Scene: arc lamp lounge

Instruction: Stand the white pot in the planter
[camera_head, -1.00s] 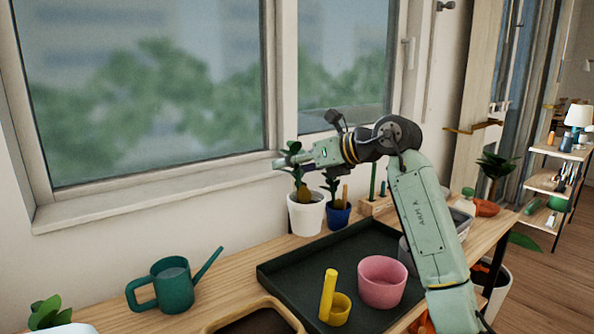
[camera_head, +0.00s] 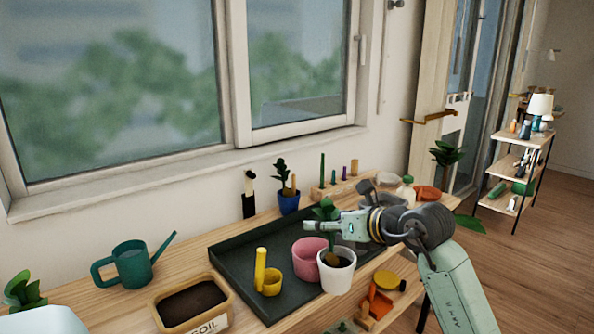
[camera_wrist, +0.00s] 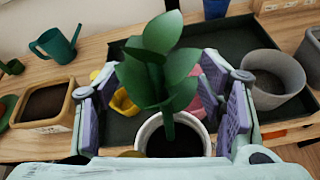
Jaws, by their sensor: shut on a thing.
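The white pot (camera_head: 338,277) holds dark soil and a green leafy plant (camera_head: 327,210). A grey round pot (camera_wrist: 275,88) stands to the right in the wrist view. I cannot tell which of these is the planter.

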